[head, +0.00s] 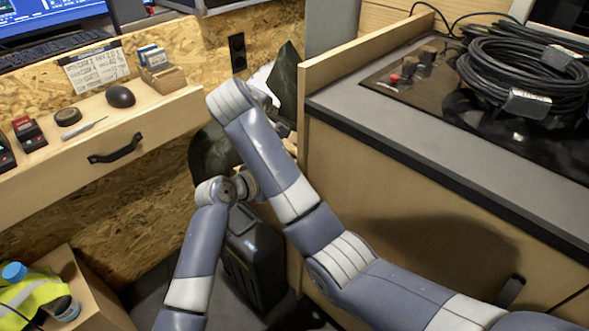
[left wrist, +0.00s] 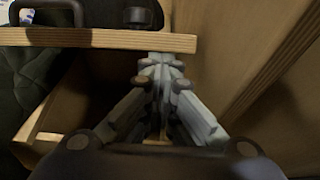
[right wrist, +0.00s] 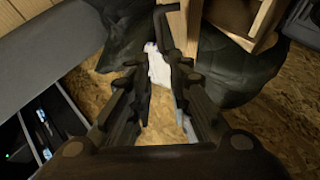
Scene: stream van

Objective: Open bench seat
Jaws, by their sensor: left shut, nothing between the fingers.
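The bench seat shows in the left wrist view as a wooden panel with a pale front edge (left wrist: 95,39), running across the top above a dark hollow. I cannot tell how far it is raised. My left gripper (left wrist: 163,66) is shut and empty, its fingertips by the underside of that edge; contact is unclear. My right gripper (right wrist: 157,66) is open and empty, with a white item (right wrist: 158,68) seen beyond its fingers. In the head view both grippers are mostly hidden behind my arms, beside a dark green cushion (head: 212,150). The cushion also shows in the right wrist view (right wrist: 228,78).
A drawer desk (head: 60,165) with a mouse and small tools stands left. A wooden cabinet (head: 400,215) with a cable coil (head: 530,75) on top stands close on the right. A black canister (head: 255,265) and an open box (head: 95,300) are on the floor.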

